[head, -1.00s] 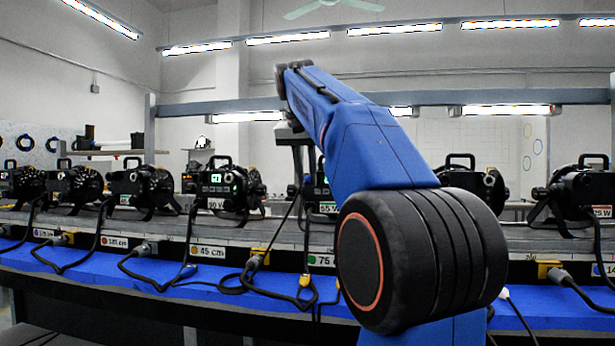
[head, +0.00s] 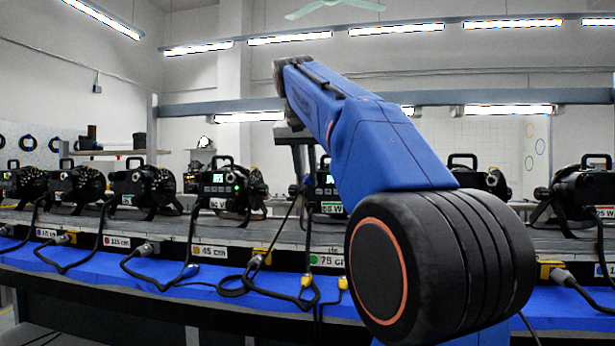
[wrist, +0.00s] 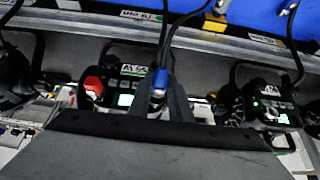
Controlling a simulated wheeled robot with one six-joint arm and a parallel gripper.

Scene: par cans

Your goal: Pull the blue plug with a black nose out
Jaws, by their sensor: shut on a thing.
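The blue plug (wrist: 159,80) shows between the fingertips of my gripper (wrist: 160,92) in the middle of the wrist view, with a dark cable running up from it. My gripper is shut on it. The black nose is hidden by the fingers, so I cannot tell whether it is seated in or clear of a socket. The black lamp unit with a lit green display (wrist: 125,99) lies just left of and behind the gripper. In the head view this unit (head: 330,207) is partly covered by my arm, and the plug cannot be made out.
A red part (wrist: 93,86) sits on the lamp unit, left of my gripper. Another lamp unit (wrist: 268,112) stands to the right. Several more line the bench (head: 130,232) in the head view. Cables with yellow plugs (head: 305,281) hang along the blue front strip (head: 90,270).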

